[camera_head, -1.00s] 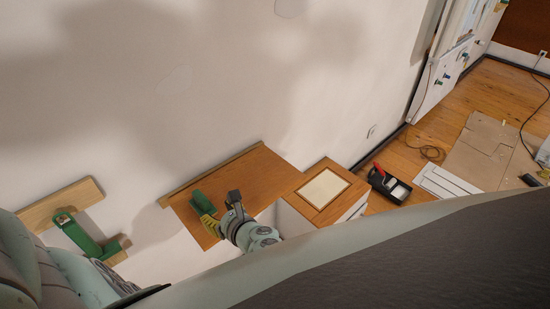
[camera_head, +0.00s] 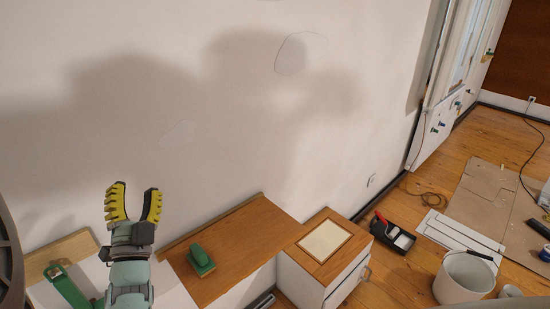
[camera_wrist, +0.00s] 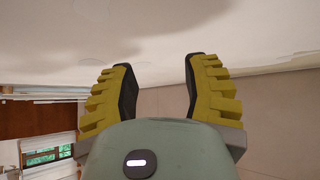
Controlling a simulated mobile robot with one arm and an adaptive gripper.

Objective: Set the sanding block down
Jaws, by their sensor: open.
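The sanding block (camera_head: 201,261) is green and lies on the brown wooden bench top (camera_head: 245,245) against the wall, in the head view. My gripper (camera_head: 133,190) is raised to the left of the block and above the bench, with its yellow ridged fingers spread and pointing up. It is apart from the block and holds nothing. In the wrist view my gripper (camera_wrist: 160,90) shows both fingers apart with only wall between them. The block is not seen in the wrist view.
A cabinet with a pale panel on top (camera_head: 323,242) stands right of the bench. A green tool (camera_head: 66,287) lies on a board at lower left. A paint tray (camera_head: 393,234), a white bucket (camera_head: 464,277) and cardboard (camera_head: 490,205) are on the floor at right.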

